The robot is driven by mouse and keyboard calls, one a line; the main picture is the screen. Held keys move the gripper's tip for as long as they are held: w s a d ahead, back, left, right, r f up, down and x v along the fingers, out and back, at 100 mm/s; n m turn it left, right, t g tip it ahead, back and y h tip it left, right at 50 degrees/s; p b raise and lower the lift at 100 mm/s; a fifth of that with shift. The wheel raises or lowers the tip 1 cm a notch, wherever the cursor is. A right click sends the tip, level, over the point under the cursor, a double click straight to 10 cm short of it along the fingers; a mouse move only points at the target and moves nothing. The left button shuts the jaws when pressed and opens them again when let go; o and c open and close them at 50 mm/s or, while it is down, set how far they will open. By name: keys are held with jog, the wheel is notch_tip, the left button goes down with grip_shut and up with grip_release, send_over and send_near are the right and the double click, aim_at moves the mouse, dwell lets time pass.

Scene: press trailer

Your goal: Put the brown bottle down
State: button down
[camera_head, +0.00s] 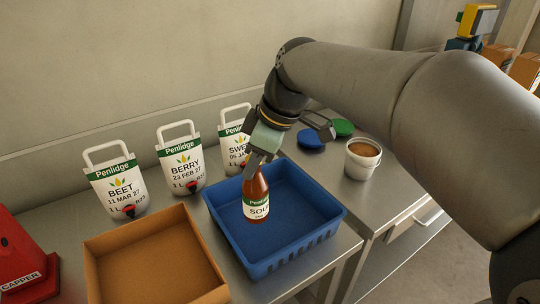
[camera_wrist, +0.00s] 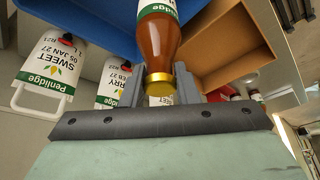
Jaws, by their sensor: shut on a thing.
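The brown bottle (camera_head: 256,198) has a white and green Penlidge label and hangs upright below my gripper (camera_head: 262,165). My gripper is shut on the bottle's neck. In the wrist view the bottle (camera_wrist: 160,45) points away from me, with its gold cap (camera_wrist: 159,84) between my fingers (camera_wrist: 155,88). The bottle is over the blue crate (camera_head: 325,226), which shows no other contents. I cannot tell whether the bottle's base touches the crate floor.
An empty brown box (camera_head: 95,270) stands left of the crate. White jugs marked BEET (camera_head: 117,190), BERRY (camera_head: 181,165) and SWEET (camera_head: 230,150) line the wall. A red capper (camera_head: 25,260) is far left. A white tub (camera_head: 362,160) and lids (camera_head: 311,139) are at right.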

jog(key=w+d+f+p, duration=0.1)
jog(key=w+d+f, duration=0.2)
jog(key=w+f, duration=0.3)
jog(key=shift+d+f, duration=0.2)
jog(key=shift+f, duration=1.8)
jog(key=c, duration=1.1)
grip_release()
jog(key=shift+o, duration=0.2)
jog(key=w+v, duration=0.1)
jog(key=v, duration=1.1)
jog(key=s+d+f+m+h, duration=0.2)
jog(key=s+d+f+m, duration=0.2)
jog(key=s+f+m, duration=0.3)
jog(key=s+d+f+m+h, duration=0.2)
jog(key=s+d+f+m, duration=0.2)
jog(key=s+f+m, duration=0.4)
jog(key=s+f, duration=0.2)
jog(key=s, duration=0.5)
jog(key=shift+d+f+g, duration=0.2)
jog(key=shift+f+g, duration=0.1)
jog(key=shift+f, duration=0.1)
